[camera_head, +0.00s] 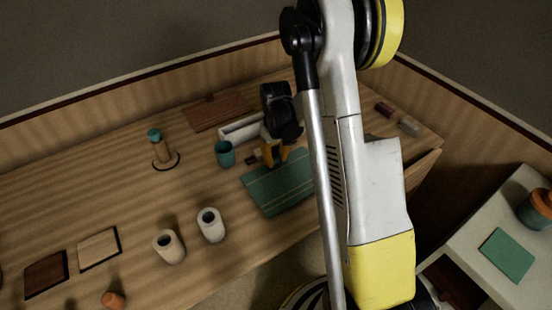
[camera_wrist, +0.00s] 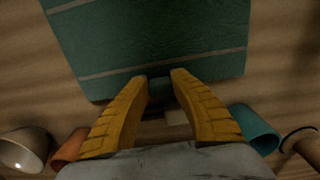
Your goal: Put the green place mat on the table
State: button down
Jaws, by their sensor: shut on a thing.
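The green place mat (camera_head: 283,187) shows pale stripes and lies at or just above the wooden table (camera_head: 120,190), near its front edge; I cannot tell if all of it touches the wood. My gripper (camera_head: 275,157) has its yellow fingers at the mat's far edge. In the wrist view the mat (camera_wrist: 150,40) fills the upper middle, and the fingertips of my gripper (camera_wrist: 161,82) close on a small dark green part at its edge. My arm hides part of the table to the right of the mat.
Two white cups (camera_head: 210,225) (camera_head: 169,247) stand to the front left. A side counter (camera_head: 455,245) at right holds a green square (camera_head: 507,254) and an orange-lidded pot (camera_head: 537,208).

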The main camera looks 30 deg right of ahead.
jog(key=shift+f+b, duration=0.35)
jog(key=shift+f, duration=0.1)
jog(key=c, duration=1.1)
grip_release()
jog(key=shift+c, duration=0.2)
notch_tip(320, 180, up, 12)
